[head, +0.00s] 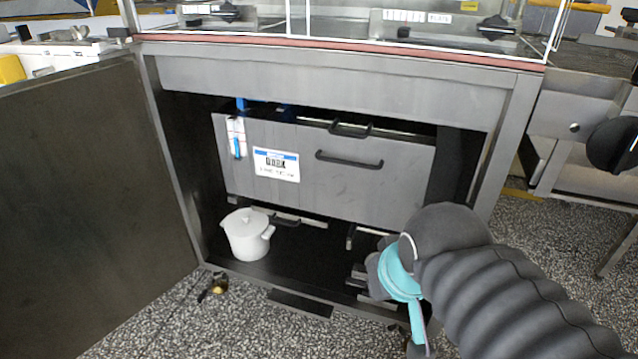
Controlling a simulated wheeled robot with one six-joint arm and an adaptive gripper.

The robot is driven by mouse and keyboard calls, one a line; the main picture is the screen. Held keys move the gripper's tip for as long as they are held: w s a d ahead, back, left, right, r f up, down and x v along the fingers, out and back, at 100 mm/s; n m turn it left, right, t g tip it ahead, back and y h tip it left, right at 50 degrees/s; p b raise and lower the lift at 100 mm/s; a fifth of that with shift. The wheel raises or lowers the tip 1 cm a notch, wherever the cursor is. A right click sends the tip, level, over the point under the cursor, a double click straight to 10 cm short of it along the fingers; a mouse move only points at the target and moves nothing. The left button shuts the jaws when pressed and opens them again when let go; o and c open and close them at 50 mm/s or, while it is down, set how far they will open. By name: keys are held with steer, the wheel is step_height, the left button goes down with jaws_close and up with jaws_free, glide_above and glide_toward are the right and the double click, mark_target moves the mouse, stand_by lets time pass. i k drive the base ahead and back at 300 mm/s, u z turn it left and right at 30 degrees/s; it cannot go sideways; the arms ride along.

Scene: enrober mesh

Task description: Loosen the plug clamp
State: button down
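I cannot tell for certain which part is the plug clamp. A small white fitting with a blue lever (237,140) is on the upper left of the grey tank front (330,180) inside the open cabinet. A dark handle-like bar (286,221) shows low in the cabinet, just right of a white lidded pot (246,236). My gripper (360,280) is at the cabinet's lower right, by the front edge of its floor. Its dark fingers are small and partly hidden behind my wrist, so their opening is unclear. I see nothing held in it.
The cabinet door (90,190) stands open at the left. The tank front has a black handle (349,160) and a white label (276,164). A small brass-coloured object (215,288) lies on the speckled floor. The cabinet's right post (500,150) stands behind my arm.

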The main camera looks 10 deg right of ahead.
mark_target(357, 280)
steer(key=u, duration=2.4)
steer(key=k, duration=1.2)
steer(key=z, duration=2.1)
steer(key=i, duration=0.55)
